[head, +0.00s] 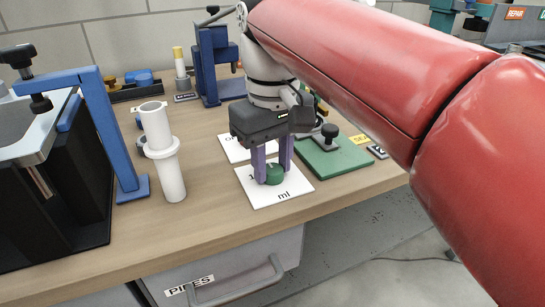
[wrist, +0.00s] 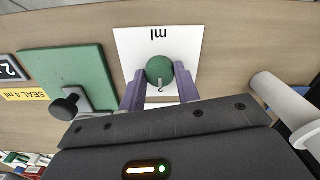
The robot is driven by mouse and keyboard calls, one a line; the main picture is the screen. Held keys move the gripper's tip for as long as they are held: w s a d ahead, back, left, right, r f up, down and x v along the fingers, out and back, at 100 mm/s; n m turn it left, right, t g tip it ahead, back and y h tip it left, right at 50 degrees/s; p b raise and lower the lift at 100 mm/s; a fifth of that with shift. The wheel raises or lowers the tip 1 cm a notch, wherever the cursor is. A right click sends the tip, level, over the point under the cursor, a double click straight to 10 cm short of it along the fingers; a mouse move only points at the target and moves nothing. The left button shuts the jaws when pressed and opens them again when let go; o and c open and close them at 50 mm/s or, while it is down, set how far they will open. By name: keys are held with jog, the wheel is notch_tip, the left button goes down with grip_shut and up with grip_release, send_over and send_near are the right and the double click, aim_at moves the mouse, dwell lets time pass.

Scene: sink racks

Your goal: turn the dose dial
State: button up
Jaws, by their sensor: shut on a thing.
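The dose dial is a round green knob (head: 273,174) on a white square plate marked "ml" (head: 284,194), lying on the wooden bench near its front edge. My gripper (head: 271,172) points down over the plate, and its two purple fingers are shut on the dial, one on each side. In the wrist view the dial (wrist: 159,70) sits between the fingertips, with a pale pointer line on it towards the gripper body. A "2" shows on the plate (wrist: 188,45) near that line. The rest of the scale is partly hidden by the fingers.
A green board with a black knob (head: 335,158) lies right of the plate, by a yellow "SEAL" label. Another white plate (head: 233,148) is behind. A white flanged tube (head: 165,155) stands to the left, near a blue frame (head: 105,125). A drawer labelled "PIPES" (head: 230,285) is below.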

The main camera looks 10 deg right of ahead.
aim_at(272, 168)
jog(key=o, duration=1)
jog(key=shift+r+p, duration=0.8)
jog(key=shift+r, duration=3.15)
